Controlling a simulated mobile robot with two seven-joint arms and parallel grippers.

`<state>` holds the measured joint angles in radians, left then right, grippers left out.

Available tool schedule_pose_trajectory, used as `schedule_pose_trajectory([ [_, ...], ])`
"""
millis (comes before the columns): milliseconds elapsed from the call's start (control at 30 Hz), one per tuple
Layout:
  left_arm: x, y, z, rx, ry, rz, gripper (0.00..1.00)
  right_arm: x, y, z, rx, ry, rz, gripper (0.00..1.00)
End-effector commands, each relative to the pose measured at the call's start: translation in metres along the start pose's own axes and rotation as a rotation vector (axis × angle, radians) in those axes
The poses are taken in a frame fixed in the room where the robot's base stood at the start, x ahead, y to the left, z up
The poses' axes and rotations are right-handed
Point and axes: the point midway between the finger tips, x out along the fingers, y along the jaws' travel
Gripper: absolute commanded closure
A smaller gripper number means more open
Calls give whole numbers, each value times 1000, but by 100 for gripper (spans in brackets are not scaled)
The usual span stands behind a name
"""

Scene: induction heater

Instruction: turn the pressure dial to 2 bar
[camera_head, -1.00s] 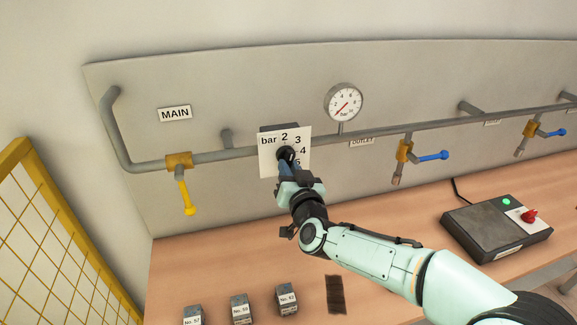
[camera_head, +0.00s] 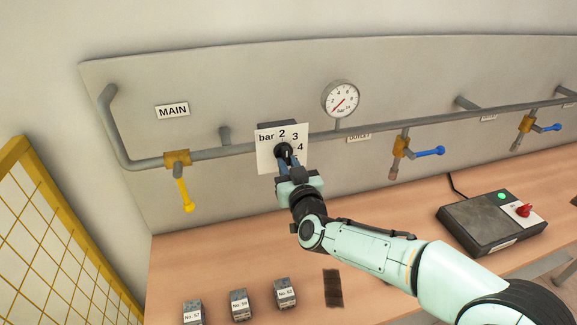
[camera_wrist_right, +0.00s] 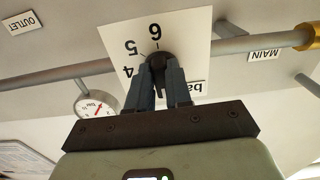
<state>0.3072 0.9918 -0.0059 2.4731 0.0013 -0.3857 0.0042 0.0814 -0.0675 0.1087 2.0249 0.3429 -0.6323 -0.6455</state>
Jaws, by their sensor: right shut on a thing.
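The pressure dial is a black knob (camera_head: 283,149) on a white square plate (camera_head: 264,160) marked "bar", with 2, 3 and 4 visible in the head view. My right gripper (camera_head: 284,161) reaches it from below and in front. Its jaws are shut on the knob, as the right wrist view also shows, with the fingers (camera_wrist_right: 161,72) on either side of the knob (camera_wrist_right: 158,60). There 4, 5 and 6 show on the plate and the rest is partly hidden by the fingers. I cannot tell which number the knob points to. My left gripper is not in view.
A round gauge (camera_head: 341,99) with a red needle at its low end stands on the pipe. A yellow-handled valve (camera_head: 184,190) is left, blue-handled valves (camera_head: 430,152) right. Several labelled blocks (camera_head: 239,306) and a control box (camera_head: 490,222) are on the bench.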

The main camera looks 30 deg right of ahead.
Motion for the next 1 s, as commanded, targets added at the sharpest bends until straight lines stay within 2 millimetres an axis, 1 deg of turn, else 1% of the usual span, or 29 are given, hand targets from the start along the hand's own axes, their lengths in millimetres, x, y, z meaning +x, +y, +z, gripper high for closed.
schedule_pose_trajectory([
  [67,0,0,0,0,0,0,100,0,0,1,-4,-1,-1,100],
  [100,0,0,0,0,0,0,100,0,0,1,-4,-1,-1,71],
  [133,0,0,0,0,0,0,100,0,0,1,-3,-1,-1,61],
  [167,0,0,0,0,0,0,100,0,0,1,-3,-1,-1,55],
  [433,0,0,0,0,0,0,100,0,0,0,-1,-1,0,55],
  [567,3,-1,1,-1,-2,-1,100,-8,0,0,0,1,0,55],
  [667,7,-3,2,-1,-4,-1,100,-23,0,0,0,1,0,55],
  [900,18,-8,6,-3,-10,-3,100,-78,0,1,-2,2,0,55],
  [1000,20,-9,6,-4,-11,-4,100,-99,1,0,-2,1,0,55],
])
